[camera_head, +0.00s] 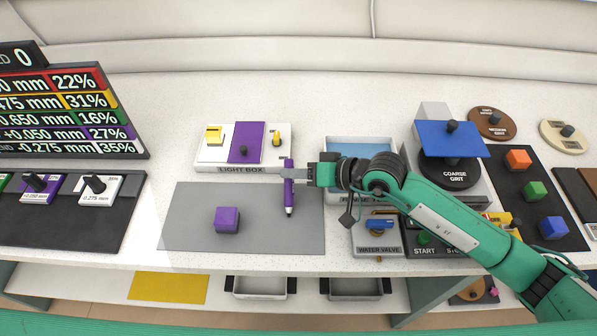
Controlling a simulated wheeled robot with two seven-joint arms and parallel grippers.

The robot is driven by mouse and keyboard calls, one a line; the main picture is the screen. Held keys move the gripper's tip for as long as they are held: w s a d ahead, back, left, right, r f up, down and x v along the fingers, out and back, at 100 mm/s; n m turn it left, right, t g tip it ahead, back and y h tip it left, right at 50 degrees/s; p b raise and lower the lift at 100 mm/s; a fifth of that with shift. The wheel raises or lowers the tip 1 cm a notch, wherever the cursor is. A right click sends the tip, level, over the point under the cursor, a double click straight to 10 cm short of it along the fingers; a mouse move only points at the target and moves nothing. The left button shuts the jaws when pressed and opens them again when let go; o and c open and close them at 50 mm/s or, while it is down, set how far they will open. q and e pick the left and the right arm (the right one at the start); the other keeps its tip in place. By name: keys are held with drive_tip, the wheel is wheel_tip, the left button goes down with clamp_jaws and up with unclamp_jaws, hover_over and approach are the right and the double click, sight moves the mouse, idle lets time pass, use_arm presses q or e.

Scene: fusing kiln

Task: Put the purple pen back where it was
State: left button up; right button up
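The purple pen (289,196) is upright, tip down, over the right part of the grey mat (190,215). My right gripper (291,173) comes in from the right and is shut on the pen's upper part. I cannot tell whether the tip touches the mat. A purple cube (227,220) sits on the mat to the left of the pen. The light box (207,162) stands just behind the mat, with a purple sheet (245,143) on it. My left gripper is not in view.
A grinding unit with a blue sheet (450,137) and the water valve (377,249) lie near my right arm. A dark tray (520,182) at right holds orange, green and blue cubes. The mat's left part is clear.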

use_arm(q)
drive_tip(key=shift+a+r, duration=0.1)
use_arm(e)
drive_tip(key=shift+o, duration=0.2)
